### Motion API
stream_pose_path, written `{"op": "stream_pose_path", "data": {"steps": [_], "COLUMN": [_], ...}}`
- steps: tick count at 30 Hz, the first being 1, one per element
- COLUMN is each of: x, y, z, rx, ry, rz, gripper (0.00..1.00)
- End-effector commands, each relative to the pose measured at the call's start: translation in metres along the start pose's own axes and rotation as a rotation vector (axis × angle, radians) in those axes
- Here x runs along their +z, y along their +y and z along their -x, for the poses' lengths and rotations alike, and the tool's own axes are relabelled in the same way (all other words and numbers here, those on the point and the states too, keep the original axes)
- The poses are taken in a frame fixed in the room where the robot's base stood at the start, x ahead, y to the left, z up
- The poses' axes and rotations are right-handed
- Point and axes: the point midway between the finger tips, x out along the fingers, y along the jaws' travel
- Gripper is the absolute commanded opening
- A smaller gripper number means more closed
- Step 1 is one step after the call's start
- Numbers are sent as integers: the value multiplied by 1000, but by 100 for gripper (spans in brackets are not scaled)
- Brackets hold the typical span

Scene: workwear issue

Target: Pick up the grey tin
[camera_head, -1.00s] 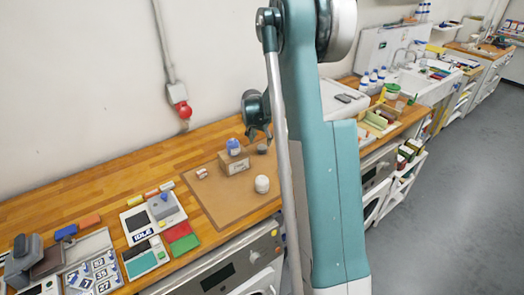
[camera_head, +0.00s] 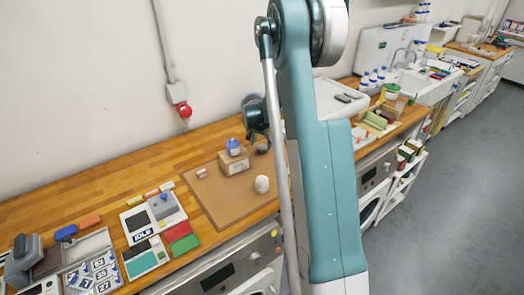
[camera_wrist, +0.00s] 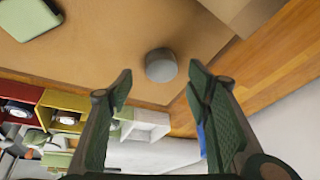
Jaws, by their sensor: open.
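The grey tin (camera_wrist: 161,65) is a small round tin standing on a brown board, seen from above in the wrist view. In the head view the tin (camera_head: 262,149) is small and partly covered by my gripper, behind the cardboard box. My gripper (camera_wrist: 160,76) is open and empty. Its two dark green fingers point toward the tin, which shows between and just beyond the fingertips, apparently not touched. In the head view the fingertips are too small and overlapped to make out clearly.
A cardboard box (camera_head: 234,164) with a blue-topped item (camera_head: 233,147) on it stands close to the tin. In the wrist view, coloured bins (camera_wrist: 62,105) lie at the left.

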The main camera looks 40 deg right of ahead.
Motion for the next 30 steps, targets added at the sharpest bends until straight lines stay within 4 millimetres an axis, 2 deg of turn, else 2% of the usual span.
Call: {"op": "stream_pose_path", "data": {"steps": [15, 30], "x": [2, 2], "y": [-3, -2], "z": [-43, -47], "rx": [0, 0], "ry": [0, 0], "rz": [0, 0], "gripper": [49, 49]}}
